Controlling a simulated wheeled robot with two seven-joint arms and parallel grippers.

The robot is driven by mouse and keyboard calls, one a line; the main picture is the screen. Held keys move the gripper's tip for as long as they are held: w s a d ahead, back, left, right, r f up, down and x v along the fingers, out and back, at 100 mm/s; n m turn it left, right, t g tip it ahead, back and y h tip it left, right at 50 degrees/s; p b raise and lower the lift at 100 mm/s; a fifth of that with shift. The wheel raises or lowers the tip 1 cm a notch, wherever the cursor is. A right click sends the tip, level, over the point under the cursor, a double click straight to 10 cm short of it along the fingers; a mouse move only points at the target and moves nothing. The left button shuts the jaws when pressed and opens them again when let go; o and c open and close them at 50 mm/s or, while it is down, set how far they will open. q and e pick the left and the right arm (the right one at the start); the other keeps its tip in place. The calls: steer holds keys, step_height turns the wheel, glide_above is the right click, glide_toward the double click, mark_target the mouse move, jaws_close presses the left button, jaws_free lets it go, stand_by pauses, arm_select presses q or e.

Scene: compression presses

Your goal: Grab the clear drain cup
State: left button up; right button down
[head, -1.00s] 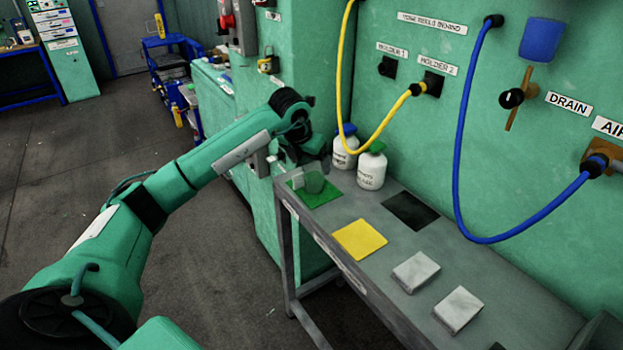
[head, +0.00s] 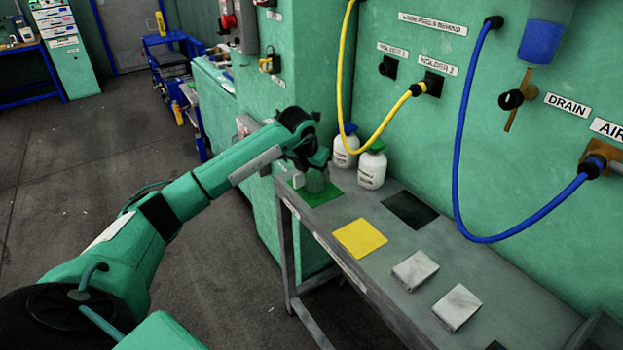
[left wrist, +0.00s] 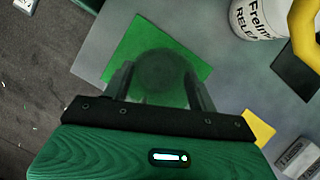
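The clear drain cup (head: 317,181) stands on the green mat (head: 322,197) at the far left end of the grey bench. It looks see-through and greenish. My left gripper (head: 311,165) is at the cup, seen from above in the left wrist view (left wrist: 159,82). Its two fingers are spread, one on each side of the cup (left wrist: 161,72). Whether the fingers touch the cup's sides is hard to tell. The lower part of the cup is partly hidden by the gripper. My right gripper is not in view.
Two white bottles (head: 371,168) with blue and green caps stand close behind the cup. A yellow mat (head: 360,238), a black mat (head: 410,210) and two pale blocks (head: 415,271) lie along the bench (head: 375,290). Yellow and blue hoses hang on the wall.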

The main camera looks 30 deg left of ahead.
arm_select(q)
steer(key=shift+c, duration=1.2)
